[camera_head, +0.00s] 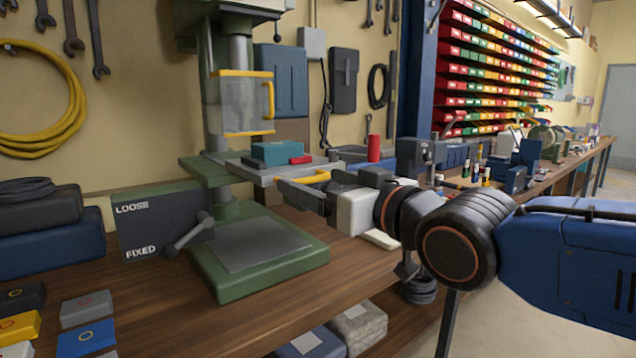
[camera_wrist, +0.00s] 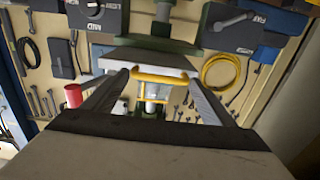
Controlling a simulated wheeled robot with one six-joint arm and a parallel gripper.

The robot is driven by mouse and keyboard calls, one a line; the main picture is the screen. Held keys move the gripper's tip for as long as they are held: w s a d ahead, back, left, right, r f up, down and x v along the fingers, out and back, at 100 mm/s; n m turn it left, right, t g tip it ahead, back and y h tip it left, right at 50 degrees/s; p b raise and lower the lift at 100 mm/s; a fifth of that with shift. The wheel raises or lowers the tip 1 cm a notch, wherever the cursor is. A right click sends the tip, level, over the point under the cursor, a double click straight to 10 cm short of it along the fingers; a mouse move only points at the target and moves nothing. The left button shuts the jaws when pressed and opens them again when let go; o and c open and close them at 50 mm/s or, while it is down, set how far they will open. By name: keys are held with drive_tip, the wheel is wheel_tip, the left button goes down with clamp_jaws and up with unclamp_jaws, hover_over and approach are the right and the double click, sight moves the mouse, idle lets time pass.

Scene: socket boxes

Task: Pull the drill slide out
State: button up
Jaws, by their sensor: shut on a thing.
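The drill slide (camera_head: 262,174) is a grey plate on the green drill press table (camera_head: 200,170), reaching out to the right toward my arm. It carries a teal block (camera_head: 275,153) and a small red piece (camera_head: 301,160). Its yellow handle (camera_head: 309,177) lies between the fingers of my gripper (camera_head: 312,184), which is shut on it. In the wrist view, the yellow handle (camera_wrist: 165,77) spans between the two dark fingers (camera_wrist: 155,92). The exact finger contact is hard to see.
A clear guard with a yellow frame (camera_head: 240,103) hangs above the slide. A dark box marked LOOSE and FIXED (camera_head: 150,222) has a lever (camera_head: 188,235) slanting up right. A red cylinder (camera_head: 374,148) stands behind my gripper. The bench (camera_head: 255,318) is bare in front of the green base.

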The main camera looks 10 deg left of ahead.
drive_tip(key=o, duration=1.2)
drive_tip(key=shift+w, duration=0.15)
drive_tip(key=shift+o, duration=0.2)
drive_tip(key=shift+d, duration=0.1)
drive_tip(key=v, duration=1.2)
